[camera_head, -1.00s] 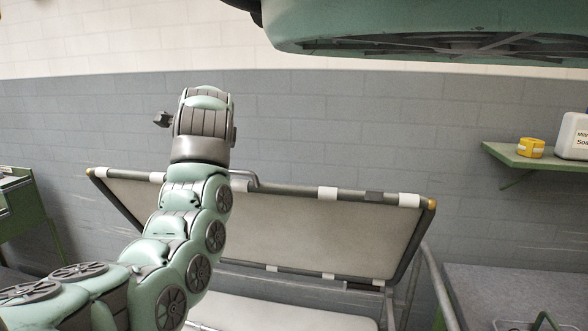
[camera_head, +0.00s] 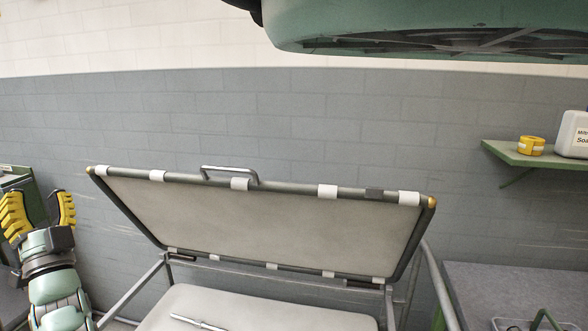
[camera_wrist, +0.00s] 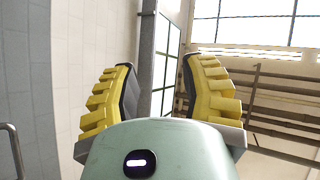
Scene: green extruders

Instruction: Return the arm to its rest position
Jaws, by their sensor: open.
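My gripper (camera_head: 38,215) is at the lower left of the head view, pointing up, with its yellow ribbed fingers spread apart and nothing between them. In the wrist view my gripper (camera_wrist: 161,95) also shows open and empty, facing the upper wall and windows. The rest of my arm runs down out of the head view's bottom left edge.
A hinged lid (camera_head: 270,220) with a metal handle (camera_head: 229,171) stands raised over a frame in the middle. A green shelf (camera_head: 535,158) at right holds yellow tape (camera_head: 531,146) and a white bottle (camera_head: 573,135). A green cabinet (camera_head: 17,182) stands at left behind my gripper.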

